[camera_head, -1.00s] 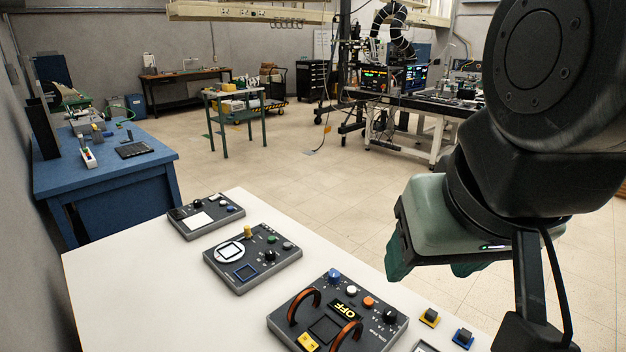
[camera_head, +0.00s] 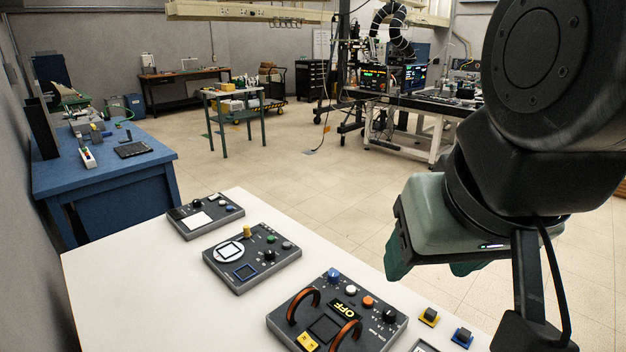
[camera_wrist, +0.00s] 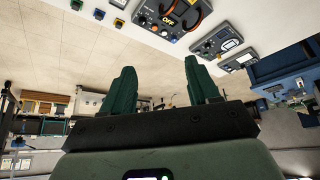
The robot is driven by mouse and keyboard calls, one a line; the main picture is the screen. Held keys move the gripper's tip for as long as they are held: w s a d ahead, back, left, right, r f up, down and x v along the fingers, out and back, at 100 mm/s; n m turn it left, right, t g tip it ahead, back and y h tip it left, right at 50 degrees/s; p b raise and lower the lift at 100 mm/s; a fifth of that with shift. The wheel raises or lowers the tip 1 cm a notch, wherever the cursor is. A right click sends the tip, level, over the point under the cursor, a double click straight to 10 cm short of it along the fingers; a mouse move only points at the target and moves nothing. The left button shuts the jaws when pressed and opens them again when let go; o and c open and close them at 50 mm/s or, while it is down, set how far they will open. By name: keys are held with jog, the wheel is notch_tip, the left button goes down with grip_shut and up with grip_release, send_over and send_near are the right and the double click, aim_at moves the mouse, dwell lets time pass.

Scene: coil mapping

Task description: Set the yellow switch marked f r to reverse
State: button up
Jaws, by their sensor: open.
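Several yellow parts show, and I cannot read an F R mark on any of them. A yellow rocker (camera_head: 307,341) sits at the front left corner of the nearest grey panel (camera_head: 385,337). A small yellow-based switch with a dark top (camera_head: 429,316) stands on the table to the right of that panel. It also shows in the wrist view (camera_wrist: 99,14). A yellow knob (camera_head: 247,231) stands on the middle panel. My gripper (camera_head: 432,266) is above and beyond the table's right edge, apart from all of these. In the wrist view its green fingers (camera_wrist: 159,70) are spread and empty.
The nearest panel carries two orange-and-black handles (camera_head: 303,305), an OFF display (camera_head: 344,305) and several knobs. A blue-based switch (camera_head: 462,337) is beside the yellow-based one. The white table (camera_head: 130,270) is clear at left. A blue workbench (camera_head: 110,185) stands farther back.

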jog(key=shift+w+a+f, duration=0.15)
jog(key=shift+w+a, duration=0.05)
jog(key=shift+w, duration=0.1)
jog(key=c, duration=0.5)
jog(key=shift+m+g+y, duration=0.7)
jog(key=shift+y, duration=0.2)
jog(key=w+a, duration=0.1)
jog(key=w+f, duration=0.1)
jog(key=w, duration=0.1)
jog(key=w+a+f, duration=0.1)
jog(key=shift+w+a, duration=0.2)
jog(key=shift+a, duration=0.1)
grip_shut()
jog(key=w+a+f+m+g, duration=0.1)
jog(key=w+a+f+m, duration=0.1)
jog(key=f, duration=0.5)
jog(key=w+a+f+m+g, duration=0.1)
jog(key=w+a+f+m, duration=0.2)
jog(key=w+f, duration=0.4)
jog(key=w+a+f+m+g, duration=0.1)
jog(key=w+a+f+m, duration=0.2)
jog(key=f, duration=0.5)
jog(key=shift+w+a+f+h, duration=0.25)
jog(key=shift+w+a+h, duration=0.05)
jog(key=shift+w, duration=0.6)
